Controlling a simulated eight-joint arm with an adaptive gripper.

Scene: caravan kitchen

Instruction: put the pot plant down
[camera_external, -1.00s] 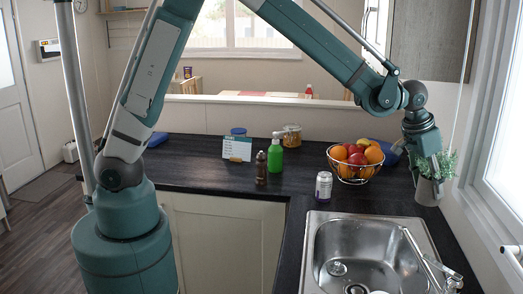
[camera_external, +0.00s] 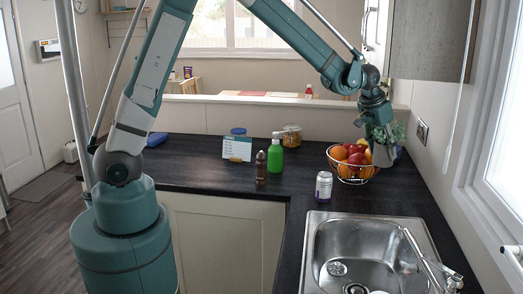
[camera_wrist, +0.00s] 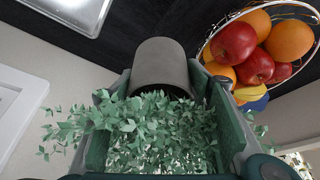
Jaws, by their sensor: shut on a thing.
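The pot plant has a grey pot (camera_external: 384,155) and green leaves (camera_external: 397,131). My gripper (camera_external: 379,128) is shut on it and holds it at the right end of the fruit basket (camera_external: 353,172), partly covering the fruit. In the wrist view the grey pot (camera_wrist: 163,66) sits between my two fingers (camera_wrist: 160,105), with leaves (camera_wrist: 150,130) spilling around them. The dark counter (camera_wrist: 135,25) shows beyond the pot. I cannot tell whether the pot touches the counter or the basket.
The wire basket of apples and oranges (camera_wrist: 255,55) is close beside the pot. A can (camera_external: 324,186), a green bottle (camera_external: 276,155) and a brown bottle (camera_external: 261,168) stand further left. The sink (camera_external: 360,245) is in front. Bare counter (camera_external: 412,190) lies right of the basket.

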